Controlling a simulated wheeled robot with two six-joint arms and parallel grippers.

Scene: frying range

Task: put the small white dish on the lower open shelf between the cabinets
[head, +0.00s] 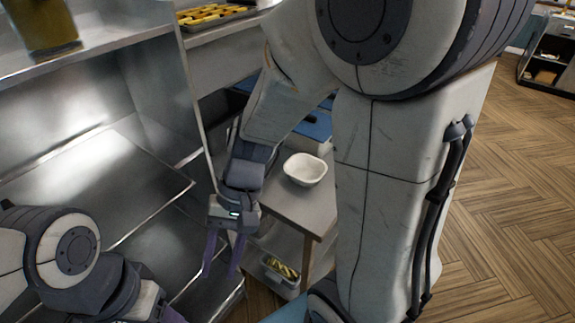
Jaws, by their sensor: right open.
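The small white dish (305,169) stands upright on a small grey-topped side table (300,208), right of my right gripper. My right gripper (221,274) points down, open and empty, between the metal shelves and that table, apart from the dish. Bare metal shelves show at left: a broad one (95,170) and a lower one (205,292) partly hidden. I cannot tell which is the lower open shelf between the cabinets. My left arm reaches in at lower left; only a sliver of its gripper (173,316) shows at the bottom edge.
A yellow container (45,28) stands on the upper metal ledge. A tray of yellow food (212,14) lies at the top. A bin with yellow items (280,272) sits under the side table. My right arm hides much of the middle. Wooden floor (500,200) is open at right.

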